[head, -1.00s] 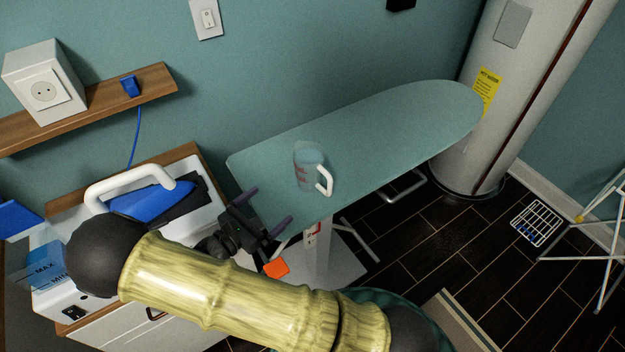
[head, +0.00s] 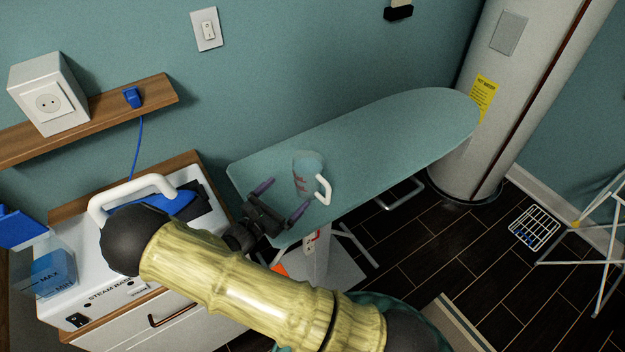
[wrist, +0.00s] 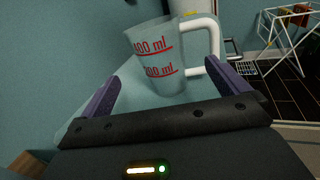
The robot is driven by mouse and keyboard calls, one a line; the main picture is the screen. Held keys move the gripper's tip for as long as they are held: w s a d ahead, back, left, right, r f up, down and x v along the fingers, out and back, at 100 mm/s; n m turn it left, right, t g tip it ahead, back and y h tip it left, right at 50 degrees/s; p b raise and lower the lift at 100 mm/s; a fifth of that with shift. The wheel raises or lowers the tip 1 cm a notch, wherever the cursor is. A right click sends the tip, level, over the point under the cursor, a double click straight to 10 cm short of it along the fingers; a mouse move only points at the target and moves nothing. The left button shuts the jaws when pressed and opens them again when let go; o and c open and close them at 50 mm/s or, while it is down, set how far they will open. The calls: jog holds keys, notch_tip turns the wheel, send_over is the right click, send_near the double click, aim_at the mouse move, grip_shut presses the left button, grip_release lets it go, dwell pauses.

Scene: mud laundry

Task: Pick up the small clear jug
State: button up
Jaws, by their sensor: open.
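The small clear jug (head: 306,174) stands upright on the near left part of the ironing board (head: 372,136). It has red measuring marks and a white handle on its right side. My gripper (head: 282,190) is open and close to the jug on its near left side. In the wrist view, the jug (wrist: 160,62) shows ahead between the two purple fingers of my gripper (wrist: 168,85), with its handle toward the right finger. The fingers do not close on it, and I cannot tell how far they reach along its sides.
A steam iron station (head: 100,270) with a white-handled iron stands on the cabinet at left. A wooden shelf (head: 80,118) is on the wall above. A white column (head: 478,150) stands beyond the board's far end. A drying rack (head: 590,225) is at far right.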

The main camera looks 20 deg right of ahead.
aim_at(299, 181)
jog(key=shift+p+x, duration=0.3)
jog(key=shift+x, duration=1.45)
jog(key=shift+w, duration=0.1)
jog(key=shift+w+d+r, duration=0.1)
jog(key=shift+w+d, duration=0.05)
jog(key=shift+d, duration=0.05)
jog(key=p+x, duration=0.2)
jog(key=x, duration=0.2)
jog(key=shift+w+d, duration=0.25)
jog(key=shift+d, duration=0.05)
jog(key=shift+c, duration=0.2)
jog(key=c, duration=1.1)
